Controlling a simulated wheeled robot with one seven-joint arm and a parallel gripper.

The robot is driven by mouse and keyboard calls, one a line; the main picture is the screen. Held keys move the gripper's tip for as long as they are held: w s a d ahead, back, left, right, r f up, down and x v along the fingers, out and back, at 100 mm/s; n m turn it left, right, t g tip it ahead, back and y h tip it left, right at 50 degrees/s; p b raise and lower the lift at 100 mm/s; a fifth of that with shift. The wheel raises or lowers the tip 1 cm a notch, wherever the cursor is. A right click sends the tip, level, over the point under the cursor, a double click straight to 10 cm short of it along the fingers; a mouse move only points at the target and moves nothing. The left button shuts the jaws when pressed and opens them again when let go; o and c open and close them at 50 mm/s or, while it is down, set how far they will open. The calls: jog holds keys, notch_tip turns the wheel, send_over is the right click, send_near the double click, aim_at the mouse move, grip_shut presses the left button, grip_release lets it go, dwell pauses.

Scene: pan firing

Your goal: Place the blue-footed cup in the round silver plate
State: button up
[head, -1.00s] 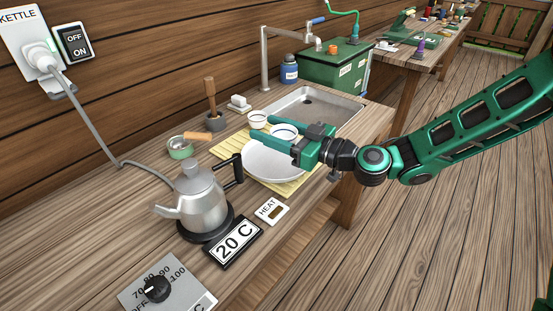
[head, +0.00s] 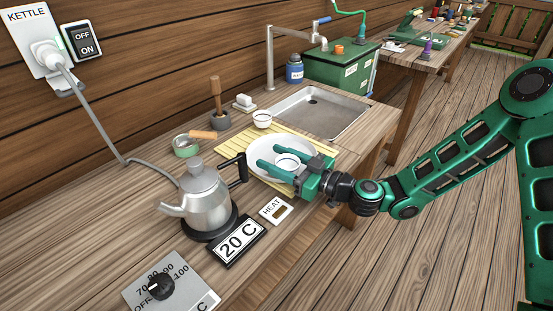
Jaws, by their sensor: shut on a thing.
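A small white cup (head: 287,161) with a dark bluish rim line sits between the fingers of my gripper (head: 268,156). The gripper is shut on it; the fingers hide its sides and foot. The cup is over the round pale silver-white plate (head: 284,142), towards its front right part. I cannot tell whether it touches the plate. The plate lies on a yellow slatted mat (head: 234,149). A second small white cup (head: 262,119) with a reddish band stands behind the plate, apart from my gripper.
A kettle (head: 205,200) on its dark base stands left of the plate, its handle near the rim. A HEAT card (head: 275,210) and a 20 C display (head: 238,243) lie in front. A sink (head: 318,110) is behind. A green bowl (head: 186,147) stands at the left.

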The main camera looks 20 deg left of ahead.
aim_at(298, 169)
jog(key=o, duration=1.1)
jog(key=shift+f, duration=0.15)
jog(key=shift+c, duration=0.2)
jog(key=v, duration=1.2)
